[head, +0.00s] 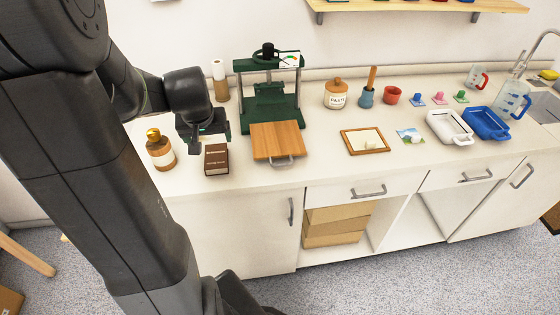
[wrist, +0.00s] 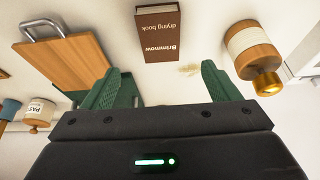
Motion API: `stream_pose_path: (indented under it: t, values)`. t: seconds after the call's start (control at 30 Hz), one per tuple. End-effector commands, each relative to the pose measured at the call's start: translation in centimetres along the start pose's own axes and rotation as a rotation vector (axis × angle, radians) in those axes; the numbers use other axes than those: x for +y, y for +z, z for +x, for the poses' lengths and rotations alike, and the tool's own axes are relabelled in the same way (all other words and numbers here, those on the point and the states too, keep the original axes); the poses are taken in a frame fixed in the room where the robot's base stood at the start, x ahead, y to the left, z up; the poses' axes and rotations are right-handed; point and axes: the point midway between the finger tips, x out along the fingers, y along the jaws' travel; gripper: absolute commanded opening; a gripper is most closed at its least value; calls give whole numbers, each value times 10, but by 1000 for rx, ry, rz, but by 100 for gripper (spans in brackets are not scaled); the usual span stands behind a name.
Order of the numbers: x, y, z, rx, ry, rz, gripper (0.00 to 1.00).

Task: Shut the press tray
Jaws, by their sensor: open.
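The green press (head: 268,98) stands on the counter against the wall. Its wooden tray (head: 277,140) sticks out toward the front, with a metal handle (head: 282,162) at its front edge. In the wrist view the tray (wrist: 72,62) is at the left, with its handle (wrist: 42,28) at the upper left. My gripper (head: 207,138) is above the counter, left of the tray, and appears apart from it. In the wrist view its two green fingers (wrist: 158,88) are spread with nothing between them. The left finger overlaps the tray's edge in the picture.
A brown drying book (head: 216,158) lies left of the tray, near my gripper; it also shows in the wrist view (wrist: 162,32). A gold-capped bottle (head: 160,150) stands farther left. A paste jar (head: 336,94) and a frame (head: 365,141) are to the right. Counter in front of the tray is clear.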

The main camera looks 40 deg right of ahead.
Motion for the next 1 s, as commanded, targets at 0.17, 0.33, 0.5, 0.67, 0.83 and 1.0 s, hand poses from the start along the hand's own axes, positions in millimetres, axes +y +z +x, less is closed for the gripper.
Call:
stream_pose_path:
  t: [0.17,0.33,0.5,0.67,0.83,1.0]
  values:
    - [11,3,3,-14,2,-24,46]
    - [46,18,9,-69,-10,-134,13]
    - [85,38,14,-119,-61,-286,0]
    - [116,57,16,-130,-132,-435,0]
    - [145,76,15,-99,-216,-597,0]
    - [171,94,12,-19,-287,-767,0]
